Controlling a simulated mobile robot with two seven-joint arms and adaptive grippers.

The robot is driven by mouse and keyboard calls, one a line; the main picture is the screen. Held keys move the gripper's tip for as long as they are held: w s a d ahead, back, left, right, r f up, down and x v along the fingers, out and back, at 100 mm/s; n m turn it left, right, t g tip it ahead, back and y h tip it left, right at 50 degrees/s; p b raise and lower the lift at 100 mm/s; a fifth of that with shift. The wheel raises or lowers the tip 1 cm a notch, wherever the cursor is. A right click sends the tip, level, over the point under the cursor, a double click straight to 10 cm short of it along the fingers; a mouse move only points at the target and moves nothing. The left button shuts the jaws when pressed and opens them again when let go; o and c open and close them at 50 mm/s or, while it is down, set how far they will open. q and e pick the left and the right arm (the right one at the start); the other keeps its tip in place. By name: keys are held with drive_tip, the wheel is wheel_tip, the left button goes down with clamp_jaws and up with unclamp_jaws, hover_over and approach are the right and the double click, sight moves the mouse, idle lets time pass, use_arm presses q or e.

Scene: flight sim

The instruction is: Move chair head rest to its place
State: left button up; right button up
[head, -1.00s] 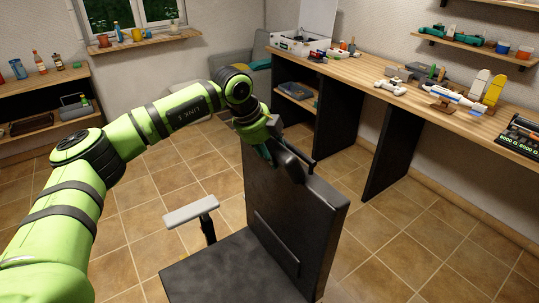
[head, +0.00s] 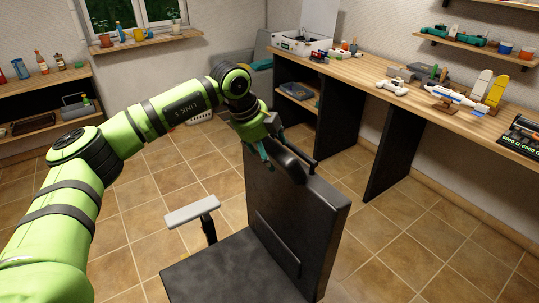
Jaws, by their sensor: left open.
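The black chair (head: 305,212) stands in the middle of the head view, its tall backrest facing left. The dark head rest (head: 289,166) is at the top edge of the backrest, tilted. I cannot tell how firmly it sits there. My left gripper (head: 272,147) is open at the top left of the backrest, just beside and above the head rest, with its teal fingers pointing down. The fingers look apart from the head rest, though the gap is small. My right gripper is not in view.
A grey armrest (head: 191,211) sticks out left of the chair. A long wooden desk (head: 372,75) runs behind at the right, with a white game controller (head: 391,87) and model planes on it. The tiled floor (head: 150,225) left of the chair is clear.

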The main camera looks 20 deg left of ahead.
use_arm(q)
drive_tip(key=v, duration=0.9)
drive_tip(key=shift+s+r, duration=0.15)
drive_tip(key=shift+r, duration=0.15)
drive_tip(key=shift+a, duration=0.15)
